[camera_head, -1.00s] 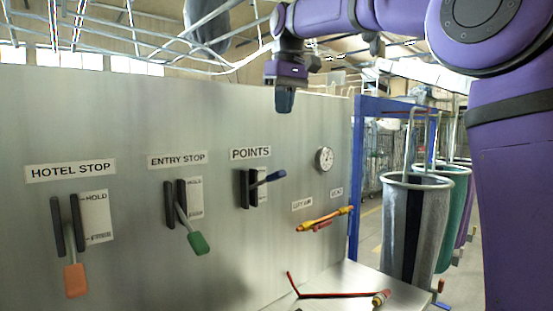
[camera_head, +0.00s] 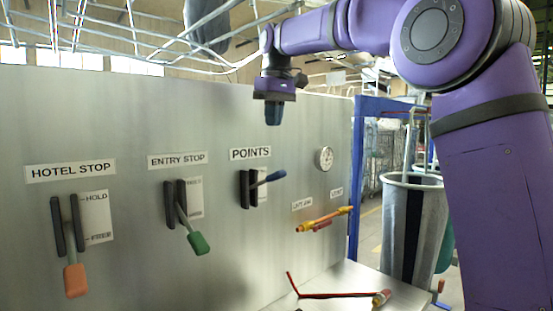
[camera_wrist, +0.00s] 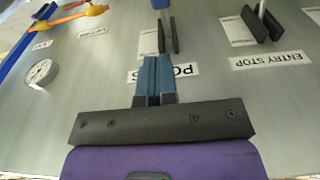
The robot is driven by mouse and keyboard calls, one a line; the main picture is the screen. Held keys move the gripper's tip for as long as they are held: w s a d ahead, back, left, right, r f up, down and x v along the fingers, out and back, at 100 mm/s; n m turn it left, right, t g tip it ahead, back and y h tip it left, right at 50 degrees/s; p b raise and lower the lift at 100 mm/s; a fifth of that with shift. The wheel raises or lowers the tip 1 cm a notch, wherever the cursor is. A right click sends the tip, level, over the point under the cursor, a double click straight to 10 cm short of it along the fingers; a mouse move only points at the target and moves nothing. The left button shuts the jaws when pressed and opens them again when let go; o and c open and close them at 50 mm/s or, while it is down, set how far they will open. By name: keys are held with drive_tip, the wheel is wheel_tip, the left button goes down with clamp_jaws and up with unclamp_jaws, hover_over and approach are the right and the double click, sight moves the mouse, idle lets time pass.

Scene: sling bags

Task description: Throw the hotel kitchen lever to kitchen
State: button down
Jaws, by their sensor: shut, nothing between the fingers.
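No label reading hotel kitchen is legible. The points lever (camera_head: 270,178) has a blue handle and sticks out to the right of its dark slotted guide, under the POINTS label (camera_head: 250,153); the small plate beside it is too small to read. My gripper (camera_head: 273,114) hangs fingers down above and a little right of that label, shut and empty, apart from the lever.
The green-handled ENTRY STOP lever (camera_head: 193,236) and the orange-handled HOTEL STOP lever (camera_head: 74,270) hang down to the left. A round gauge (camera_head: 324,158) and a yellow-orange handle (camera_head: 322,220) are on the right. A blue post (camera_head: 357,180) and grey bag (camera_head: 411,225) stand beyond the panel.

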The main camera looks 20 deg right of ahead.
drive_tip(key=f, duration=0.6)
drive_tip(key=shift+w+a+f, duration=0.15)
drive_tip(key=shift+w+f, duration=0.15)
drive_tip(key=shift+s+d+f, duration=0.15)
drive_tip(key=shift+s+f, duration=0.1)
drive_tip(key=shift+f, duration=0.25)
drive_tip(key=shift+s+d+f, duration=0.1)
drive_tip(key=shift+s+f, duration=0.15)
drive_tip(key=shift+f, duration=0.2)
drive_tip(key=shift+s+d+f, duration=0.1)
drive_tip(key=shift+s+f, duration=0.15)
drive_tip(key=shift+f, duration=0.5)
drive_tip(key=shift+s, duration=0.1)
drive_tip(key=shift+s+d+f+t, duration=0.15)
drive_tip(key=shift+s+f+t, duration=0.1)
drive_tip(key=shift+f+t, duration=0.1)
wheel_tip(320, 180, down, 12)
drive_tip(key=s+d+t+y, duration=0.1)
drive_tip(key=s+t+y, duration=0.1)
drive_tip(key=t, duration=0.2)
drive_tip(key=shift+s+f+t, duration=0.15)
drive_tip(key=shift+s+t, duration=0.1)
drive_tip(key=shift+t, duration=0.1)
